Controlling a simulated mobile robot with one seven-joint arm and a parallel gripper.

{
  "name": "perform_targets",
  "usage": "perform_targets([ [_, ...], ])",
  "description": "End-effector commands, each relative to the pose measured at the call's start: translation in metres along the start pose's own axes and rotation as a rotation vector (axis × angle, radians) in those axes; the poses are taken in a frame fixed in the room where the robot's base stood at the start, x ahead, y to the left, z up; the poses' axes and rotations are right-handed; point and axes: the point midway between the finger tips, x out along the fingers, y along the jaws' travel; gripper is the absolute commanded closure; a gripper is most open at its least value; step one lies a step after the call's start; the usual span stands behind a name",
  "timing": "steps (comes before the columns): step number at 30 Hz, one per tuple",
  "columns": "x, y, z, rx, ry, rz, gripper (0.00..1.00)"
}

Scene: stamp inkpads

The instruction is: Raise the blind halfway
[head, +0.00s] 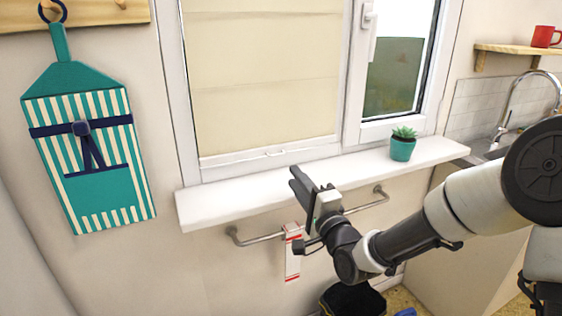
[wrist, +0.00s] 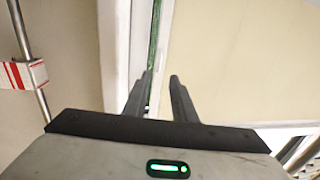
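The cream blind (head: 265,75) covers the left window pane and hangs down almost to the bottom of the frame. Its pale bottom rail (head: 235,158) has a small pull tab near its middle. My gripper (head: 300,178) is in front of the white sill, below the blind and apart from it. In the wrist view my gripper (wrist: 161,80) shows two dark fingers with a gap between them and nothing held. A cream surface (wrist: 240,65) fills the right of that view, probably the blind.
The white sill (head: 225,205) juts out below the window, with a potted plant (head: 403,144) at its right. A metal rail (head: 365,203) with a red-and-white cloth (head: 293,255) is below it. A teal striped apron (head: 88,150) hangs on the left wall.

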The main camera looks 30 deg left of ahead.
Motion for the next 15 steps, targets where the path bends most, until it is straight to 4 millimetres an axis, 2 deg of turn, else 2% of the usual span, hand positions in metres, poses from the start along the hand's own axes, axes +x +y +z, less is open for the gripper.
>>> perform_targets([
  [3,0.027,0.001,0.001,0.000,-0.001,-0.002,0.76],
  [9,0.069,0.001,0.000,-0.002,0.000,-0.001,0.76],
  [15,0.097,0.001,0.000,-0.001,0.000,0.000,0.76],
])
